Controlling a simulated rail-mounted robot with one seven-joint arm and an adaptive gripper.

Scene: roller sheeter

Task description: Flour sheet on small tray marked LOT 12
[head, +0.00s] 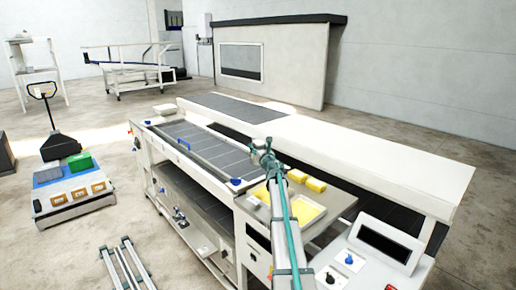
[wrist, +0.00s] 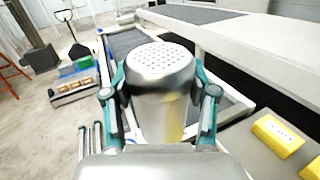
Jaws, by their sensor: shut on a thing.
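My gripper (wrist: 160,76) is shut on a metal flour shaker (wrist: 163,60), with one teal finger on each side. The shaker's perforated lid shows at the top in the wrist view, and a yellow tint shows low on its body. In the head view my gripper (head: 263,154) is over the right end of the sheeter bed, small and partly hidden by my arm. A shallow tray with a yellow sheet (head: 306,209) lies to the right of my arm, and more yellow shows to its left. No LOT 12 mark is readable.
Two yellow blocks (head: 315,184) lie behind the tray; one (wrist: 278,134) bears unreadable lettering in the wrist view. The sheeter bed (head: 205,146) extends left. A long white hood (head: 330,150) runs behind. A control panel (head: 383,243) stands at right, and a loaded cart (head: 72,192) at left.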

